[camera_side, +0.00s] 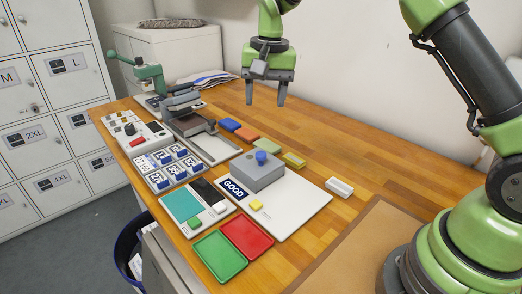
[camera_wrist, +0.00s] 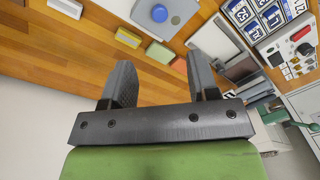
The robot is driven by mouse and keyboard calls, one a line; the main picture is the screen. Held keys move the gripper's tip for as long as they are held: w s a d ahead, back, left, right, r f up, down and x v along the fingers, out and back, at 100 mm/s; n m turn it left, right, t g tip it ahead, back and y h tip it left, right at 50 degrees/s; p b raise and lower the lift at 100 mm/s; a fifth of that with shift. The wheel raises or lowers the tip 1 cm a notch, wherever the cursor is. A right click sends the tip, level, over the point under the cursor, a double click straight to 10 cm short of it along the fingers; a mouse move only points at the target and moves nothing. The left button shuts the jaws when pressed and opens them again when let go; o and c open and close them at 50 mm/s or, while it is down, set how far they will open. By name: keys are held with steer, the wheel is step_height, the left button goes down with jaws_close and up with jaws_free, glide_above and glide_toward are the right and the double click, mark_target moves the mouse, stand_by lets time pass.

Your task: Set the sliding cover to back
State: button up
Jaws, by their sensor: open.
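A grey block with a round blue knob (camera_side: 262,157) on top sits on a white board (camera_side: 300,208); it looks like the sliding cover (camera_side: 258,177). In the wrist view, the blue knob (camera_wrist: 159,13) and part of the grey cover (camera_wrist: 182,10) show at the top edge. My gripper (camera_side: 265,102) is open and empty, high above the table and behind the cover. Its two fingers (camera_wrist: 161,63) are apart in the wrist view.
Blue, orange, green and yellow blocks (camera_side: 292,160) lie behind the board, and a white block (camera_side: 339,187) to its right. Red (camera_side: 246,236) and green (camera_side: 219,257) trays stand in front. A green-handled press (camera_side: 150,75) and a pale frame (camera_side: 218,148) are at left.

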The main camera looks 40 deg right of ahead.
glide_toward(261, 153)
steer(key=shift+m+g, duration=0.3)
steer(key=shift+g, duration=0.1)
steer(key=f, duration=0.9)
steer(key=shift+w+a+f, duration=0.1)
steer(key=shift+w+f, duration=0.05)
steer(key=shift+w, duration=0.2)
jaws_close()
